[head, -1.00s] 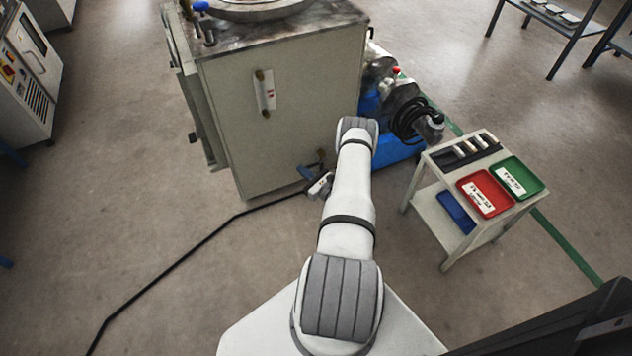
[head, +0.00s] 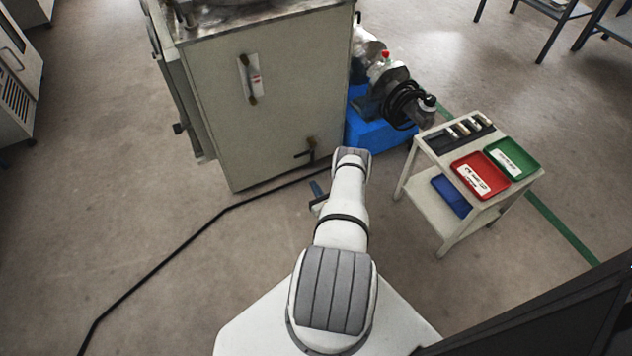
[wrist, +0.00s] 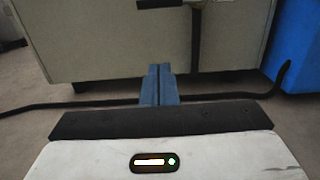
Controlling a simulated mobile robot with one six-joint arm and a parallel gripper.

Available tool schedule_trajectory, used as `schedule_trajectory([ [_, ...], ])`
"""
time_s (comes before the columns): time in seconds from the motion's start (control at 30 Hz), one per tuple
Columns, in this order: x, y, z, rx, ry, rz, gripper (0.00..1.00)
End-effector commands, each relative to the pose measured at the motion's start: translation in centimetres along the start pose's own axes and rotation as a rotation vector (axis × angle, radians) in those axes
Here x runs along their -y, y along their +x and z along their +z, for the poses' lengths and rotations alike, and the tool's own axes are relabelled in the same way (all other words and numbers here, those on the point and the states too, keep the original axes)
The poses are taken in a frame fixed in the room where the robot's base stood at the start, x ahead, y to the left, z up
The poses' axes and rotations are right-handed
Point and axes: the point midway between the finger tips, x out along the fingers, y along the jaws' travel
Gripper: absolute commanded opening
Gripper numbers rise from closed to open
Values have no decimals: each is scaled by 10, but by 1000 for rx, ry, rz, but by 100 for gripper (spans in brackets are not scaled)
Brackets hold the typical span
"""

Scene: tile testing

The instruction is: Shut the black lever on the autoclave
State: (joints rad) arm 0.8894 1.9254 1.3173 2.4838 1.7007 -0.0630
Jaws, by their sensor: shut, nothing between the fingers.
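The autoclave is the large grey-beige cabinet (head: 270,120) ahead of my arm in the head view. A small dark lever fitting (head: 303,154) is low on its front, near the right edge. In the wrist view, a black horizontal bar (wrist: 160,4) crosses the top edge, and a thin dark upright piece (wrist: 195,42) hangs beside it. My gripper's blue fingers (wrist: 159,85) are pressed together and empty, below the bar and left of the upright piece, apart from both in the picture. In the head view my gripper (head: 316,190) shows partly left of my arm, short of the cabinet.
A blue unit with a motor (head: 375,130) stands right of the cabinet. A small cart (head: 425,200) with red, green and blue trays is further right. A black cable (head: 180,245) runs along the floor.

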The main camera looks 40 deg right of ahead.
Motion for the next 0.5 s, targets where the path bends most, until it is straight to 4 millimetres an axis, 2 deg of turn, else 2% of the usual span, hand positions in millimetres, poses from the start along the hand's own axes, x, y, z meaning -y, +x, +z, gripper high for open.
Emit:
schedule_trajectory([
  [0.37,-2,82,-3,3,-1,4,0],
  [0.4,-1,83,8,1,0,2,0],
  [0.5,-1,85,22,0,1,1,0],
])
